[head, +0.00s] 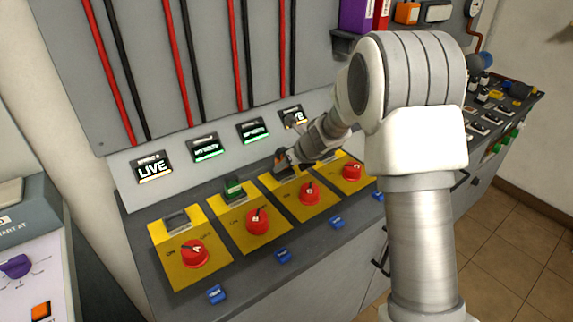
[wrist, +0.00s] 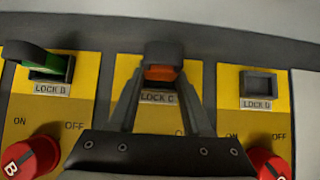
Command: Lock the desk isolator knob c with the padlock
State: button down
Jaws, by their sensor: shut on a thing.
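The padlock has an orange body (wrist: 160,73) and a dark shackle, and sits at the LOCK C slot in the wrist view. My gripper (wrist: 159,84) is shut on it, one finger on each side. In the head view my gripper (head: 286,167) is at the back of the third yellow plate, and the padlock is mostly hidden. I cannot tell whether it is seated in the slot or just above it. The red knob c (head: 309,193) is in front of the gripper in the head view; my gripper body hides it in the wrist view.
A green padlock (wrist: 50,68) sits at LOCK B, left of my gripper. The LOCK D slot (wrist: 259,84) is empty. Red knobs (head: 194,253) stand on neighbouring plates. Blue tags (head: 216,294) line the desk front. The leftmost display (head: 154,167) reads LIVE.

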jog(key=shift+f+b, duration=0.5)
jog(key=shift+f, duration=0.15)
jog(key=c, duration=0.6)
grip_release()
jog(key=shift+s, duration=0.1)
jog(key=shift+p+v, duration=1.5)
jog(key=shift+v, duration=2.3)
jog(key=shift+p+v, duration=0.7)
jog(key=shift+v, duration=1.05)
